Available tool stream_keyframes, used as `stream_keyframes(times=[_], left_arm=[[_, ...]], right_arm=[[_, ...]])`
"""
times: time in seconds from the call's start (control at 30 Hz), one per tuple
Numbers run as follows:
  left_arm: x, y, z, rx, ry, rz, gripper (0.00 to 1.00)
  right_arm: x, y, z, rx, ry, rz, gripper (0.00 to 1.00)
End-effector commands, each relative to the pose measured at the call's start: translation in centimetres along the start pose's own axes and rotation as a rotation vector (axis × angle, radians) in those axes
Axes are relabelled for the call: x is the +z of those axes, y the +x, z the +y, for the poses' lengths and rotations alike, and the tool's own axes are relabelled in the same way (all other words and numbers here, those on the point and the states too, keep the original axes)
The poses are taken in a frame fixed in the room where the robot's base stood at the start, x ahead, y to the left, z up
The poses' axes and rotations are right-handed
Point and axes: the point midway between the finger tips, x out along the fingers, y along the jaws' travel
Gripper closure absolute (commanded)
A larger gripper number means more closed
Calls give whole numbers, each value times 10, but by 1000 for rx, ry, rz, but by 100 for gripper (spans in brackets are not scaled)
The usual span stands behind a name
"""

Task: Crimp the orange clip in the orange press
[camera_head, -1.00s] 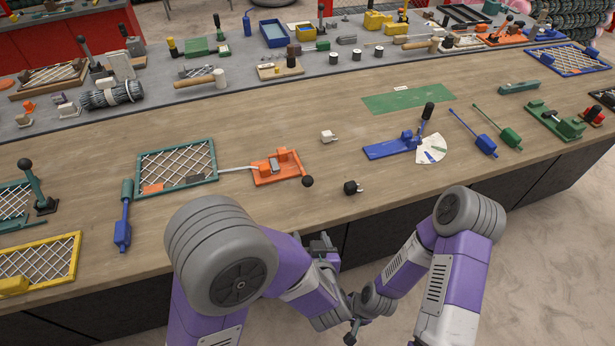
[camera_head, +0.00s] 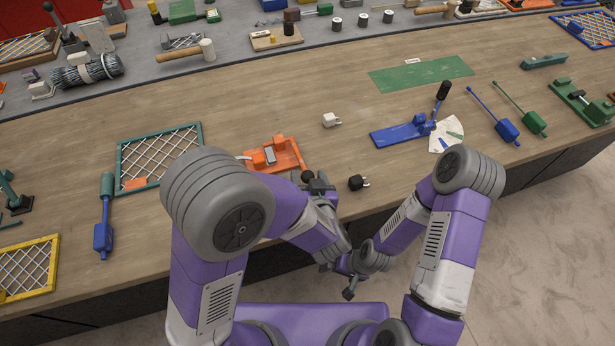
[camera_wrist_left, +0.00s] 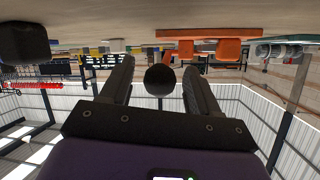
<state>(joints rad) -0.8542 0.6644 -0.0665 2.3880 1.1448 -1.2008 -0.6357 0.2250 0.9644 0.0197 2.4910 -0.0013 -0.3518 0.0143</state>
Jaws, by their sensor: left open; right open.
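The orange press (camera_head: 275,156) lies on the wooden table, with a small grey block in its middle. Its black ball knob (camera_head: 307,176) is at its near right corner. My left gripper (camera_head: 318,184) is open, right at the knob. In the left wrist view, the knob (camera_wrist_left: 160,80) appears between the open fingers, apart from both; its depth is unclear. The orange press (camera_wrist_left: 209,45) shows beyond, upside down. An orange piece (camera_head: 135,183) lies on the teal mesh frame (camera_head: 119,165); I cannot tell if it is the clip. My right gripper (camera_head: 350,293) is open, low before the table.
A small black object (camera_head: 358,182) lies right of the left gripper. A white block (camera_head: 331,119) and a blue press (camera_head: 402,133) lie further back. A blue tool (camera_head: 103,236) lies at left. The table between the white block and green mat (camera_head: 420,73) is clear.

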Motion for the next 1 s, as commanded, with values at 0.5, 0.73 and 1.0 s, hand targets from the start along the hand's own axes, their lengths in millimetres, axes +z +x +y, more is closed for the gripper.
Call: stream_keyframes(times=[0.5,0.73,1.0], left_arm=[[0,9,0,0,0,0,57],[0,9,0,0,0,0,92],[-1,9,0,1,0,-1,100]], right_arm=[[0,2,1,0,0,1,1],[0,2,1,0,0,1,1],[0,1,0,0,0,1,1]])
